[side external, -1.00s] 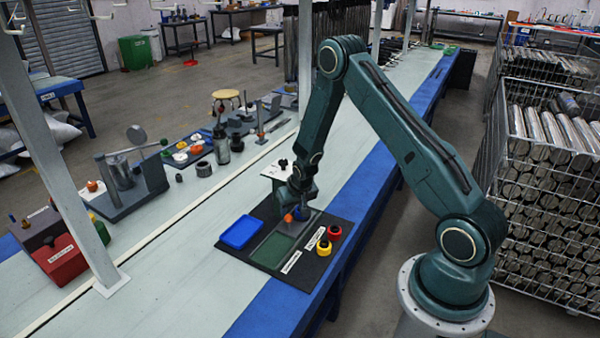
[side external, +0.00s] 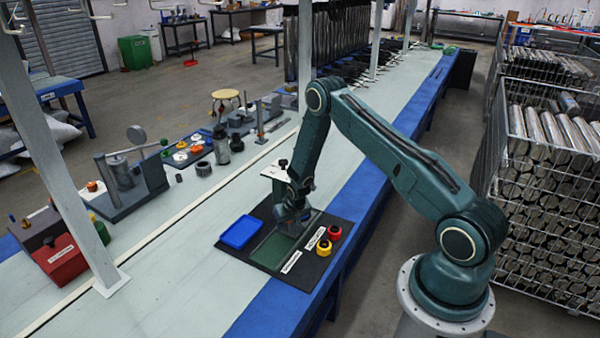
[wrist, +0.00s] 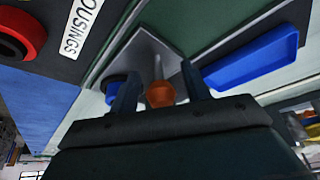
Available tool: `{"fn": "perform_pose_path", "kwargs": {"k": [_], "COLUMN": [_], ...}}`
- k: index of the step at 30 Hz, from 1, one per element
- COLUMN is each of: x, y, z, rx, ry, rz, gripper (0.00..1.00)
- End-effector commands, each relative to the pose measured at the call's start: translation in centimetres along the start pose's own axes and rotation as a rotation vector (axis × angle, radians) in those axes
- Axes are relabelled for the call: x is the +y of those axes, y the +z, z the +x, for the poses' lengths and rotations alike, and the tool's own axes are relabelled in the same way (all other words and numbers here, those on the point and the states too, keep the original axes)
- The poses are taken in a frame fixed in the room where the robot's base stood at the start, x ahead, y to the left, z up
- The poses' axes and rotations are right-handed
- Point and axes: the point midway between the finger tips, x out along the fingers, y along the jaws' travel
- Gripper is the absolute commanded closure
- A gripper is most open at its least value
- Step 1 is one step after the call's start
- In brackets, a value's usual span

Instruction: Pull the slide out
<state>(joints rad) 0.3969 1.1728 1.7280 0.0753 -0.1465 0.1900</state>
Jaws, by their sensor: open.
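The slide appears to be the grey plate (wrist: 138,50) with an orange knob (wrist: 160,94) and thin stem on it; which part slides cannot be told. My gripper (side external: 291,228) is low over the far end of that recess. In the wrist view my gripper (wrist: 160,85) is open, with the orange knob between its two fingers. Contact with the knob cannot be told. In the side view my gripper hides the knob.
A blue tray (side external: 240,232) lies left of the recess. A red cup (side external: 334,232) and a yellow cup (side external: 324,247) stand to its right. Grey and black fixtures stand further left; the near bench is clear.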

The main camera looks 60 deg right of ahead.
Motion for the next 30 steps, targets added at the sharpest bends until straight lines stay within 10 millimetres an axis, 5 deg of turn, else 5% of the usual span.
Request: {"fn": "perform_pose_path", "kwargs": {"k": [8,16,23,30], "x": [0.0,0.0,-0.4,-3.4], "y": [0.0,0.0,0.2,2.1], "z": [0.1,0.1,0.0,-0.7], "rx": [0.0,0.0,-0.001,-0.004], "ry": [0.0,0.0,0.0,-0.003], "rz": [0.0,0.0,-0.001,-0.006], "gripper": [0.53,1.0,1.0,1.0]}}
